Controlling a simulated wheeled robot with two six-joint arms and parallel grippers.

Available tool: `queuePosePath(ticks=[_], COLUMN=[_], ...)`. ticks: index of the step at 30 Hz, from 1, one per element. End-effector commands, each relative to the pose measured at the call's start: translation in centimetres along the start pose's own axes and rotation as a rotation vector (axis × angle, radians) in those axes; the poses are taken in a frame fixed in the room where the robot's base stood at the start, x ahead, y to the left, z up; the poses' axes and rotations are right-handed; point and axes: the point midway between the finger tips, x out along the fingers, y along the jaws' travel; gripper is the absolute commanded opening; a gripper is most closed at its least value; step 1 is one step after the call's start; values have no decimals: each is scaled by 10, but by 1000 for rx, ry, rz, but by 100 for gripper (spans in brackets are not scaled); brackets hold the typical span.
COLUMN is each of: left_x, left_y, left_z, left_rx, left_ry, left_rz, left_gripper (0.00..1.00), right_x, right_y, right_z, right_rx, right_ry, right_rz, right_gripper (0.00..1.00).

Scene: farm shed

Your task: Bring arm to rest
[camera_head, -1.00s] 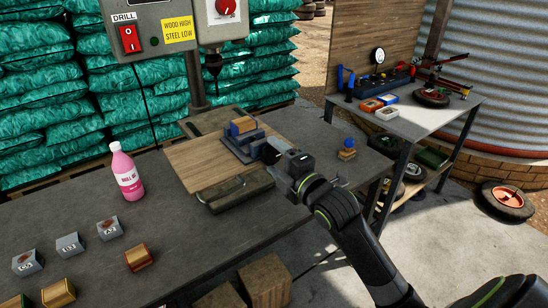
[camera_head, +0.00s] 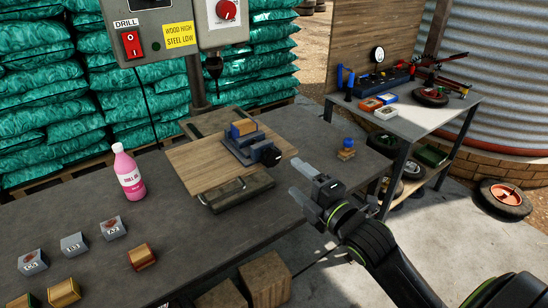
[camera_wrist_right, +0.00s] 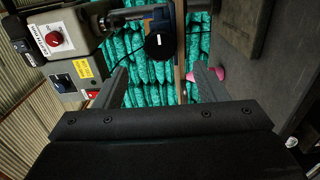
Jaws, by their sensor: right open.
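My right gripper (camera_head: 299,184) is over the front edge of the grey workbench (camera_head: 190,240), its arm coming in from the lower right. It is open and empty, and its two fingers stand well apart in the right wrist view (camera_wrist_right: 163,82). It is clear of the blue-grey vise (camera_head: 243,148), whose round black handle end (camera_head: 271,155) is to its upper left. The vise holds a wooden block with a blue side (camera_head: 243,128). My left gripper is not in view.
A pink bottle (camera_head: 129,172) and several small blocks stand left. A small blue-topped piece (camera_head: 347,148) sits near the right end. A side table (camera_head: 425,117) stands behind.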

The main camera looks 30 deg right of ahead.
Motion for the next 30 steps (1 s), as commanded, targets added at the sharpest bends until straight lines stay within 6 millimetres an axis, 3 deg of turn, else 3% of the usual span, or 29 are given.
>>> queuePosePath(ticks=[15,19,23,30], left_x=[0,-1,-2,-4], left_y=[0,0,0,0], left_z=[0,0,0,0], left_rx=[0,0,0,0], left_ry=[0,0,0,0], left_rz=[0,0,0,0], left_gripper=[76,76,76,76], right_x=[-2,3,14,8], right_y=[-1,-19,-71,-210], right_z=[0,9,33,77], right_rx=[1,43,158,446], right_ry=[-1,-25,-93,-283], right_rz=[-1,-35,-124,-327], right_gripper=[65,65,65,65])
